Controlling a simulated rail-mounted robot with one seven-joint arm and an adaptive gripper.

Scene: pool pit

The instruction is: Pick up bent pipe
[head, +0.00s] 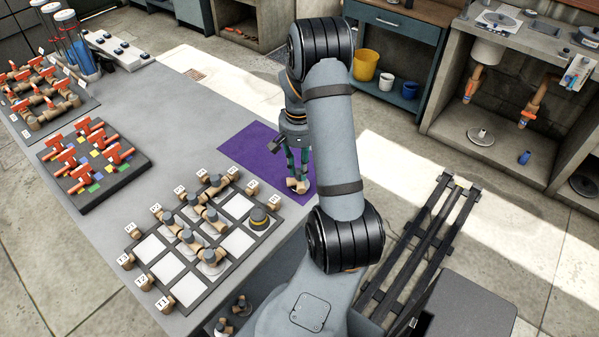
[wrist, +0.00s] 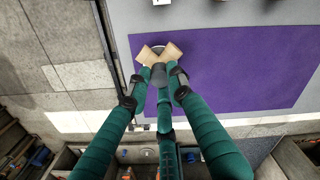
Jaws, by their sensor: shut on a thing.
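The bent pipe (head: 299,187) is a short tan elbow piece with a grey part. It is over the right part of the purple mat (head: 250,155), near the table's edge; I cannot tell whether it touches the mat. My gripper (head: 298,172) points down and is shut on it. In the wrist view, the green fingers (wrist: 161,80) close around the grey part of the bent pipe (wrist: 172,52), whose two tan ends spread apart beyond the fingertips. The fingers hide part of it.
A grid tray (head: 183,285) with several pipe fittings stands at the front of the table. A dark board (head: 105,182) with red-handled valves and a rack (head: 27,128) of similar parts lie left. The table's middle (head: 180,130) is clear.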

